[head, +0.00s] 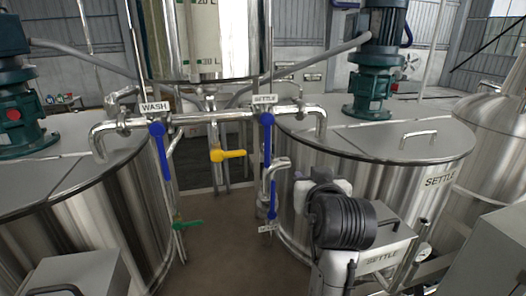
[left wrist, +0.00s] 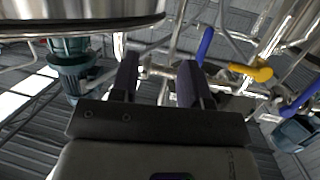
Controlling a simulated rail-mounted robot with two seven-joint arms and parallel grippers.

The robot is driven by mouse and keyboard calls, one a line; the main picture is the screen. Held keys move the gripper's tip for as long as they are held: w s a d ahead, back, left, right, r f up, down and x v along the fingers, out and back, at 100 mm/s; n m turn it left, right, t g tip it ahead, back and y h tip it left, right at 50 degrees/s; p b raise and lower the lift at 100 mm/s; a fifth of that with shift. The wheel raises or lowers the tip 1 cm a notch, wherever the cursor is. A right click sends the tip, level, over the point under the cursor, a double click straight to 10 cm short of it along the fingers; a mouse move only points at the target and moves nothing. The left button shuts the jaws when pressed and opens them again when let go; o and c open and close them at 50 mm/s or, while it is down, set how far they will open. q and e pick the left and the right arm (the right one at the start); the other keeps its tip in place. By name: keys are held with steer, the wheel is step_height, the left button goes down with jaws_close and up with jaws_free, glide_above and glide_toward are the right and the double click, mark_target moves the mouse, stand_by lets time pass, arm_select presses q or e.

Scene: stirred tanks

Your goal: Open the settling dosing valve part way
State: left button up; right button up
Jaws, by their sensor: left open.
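The valve under the small SETTLE sign (head: 264,99) has a long blue lever (head: 266,140) that hangs straight down across the pipe. In the left wrist view, which looks upside down, a blue lever (left wrist: 204,44) that appears to be this one shows just beyond the right finger. My left gripper (left wrist: 158,75) is open, with nothing between its two dark fingers; pipework shows behind them. I cannot make out its fingertips in the head view. My right gripper is not in view.
A WASH valve with a blue lever (head: 161,150) and a yellow lever (head: 228,155) share the same pipe. A lower blue lever (head: 273,200) and a green lever (head: 188,224) sit below. The settle tank (head: 385,140) stands right. Floor (head: 215,260) shows between the tanks.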

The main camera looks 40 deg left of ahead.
mark_target(269, 149)
arm_select(q)
steer(key=w+a+n+g+y+p, duration=0.1)
steer(key=a+y, duration=0.1)
steer(key=a, duration=0.2)
steer(key=a+r+n+g+y+p, duration=0.1)
steer(key=a+n+y, duration=0.1)
steer(key=a, duration=0.3)
steer(key=w+a+r+n+g+y+p, duration=0.1)
steer(key=a, duration=0.3)
steer(key=shift+w+a+r+n+g+y, duration=0.2)
steer(key=shift+w+a+n+g+y, duration=0.1)
steer(key=shift+w+a+y, duration=0.1)
steer(key=shift+p+x, duration=0.3)
steer(key=shift+x, duration=0.6)
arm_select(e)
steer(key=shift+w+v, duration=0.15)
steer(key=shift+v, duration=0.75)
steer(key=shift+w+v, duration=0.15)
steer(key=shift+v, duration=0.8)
arm_select(q)
steer(key=shift+f, duration=0.1)
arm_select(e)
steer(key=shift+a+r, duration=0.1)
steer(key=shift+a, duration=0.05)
arm_select(q)
steer(key=shift+c, duration=0.3)
jaws_close()
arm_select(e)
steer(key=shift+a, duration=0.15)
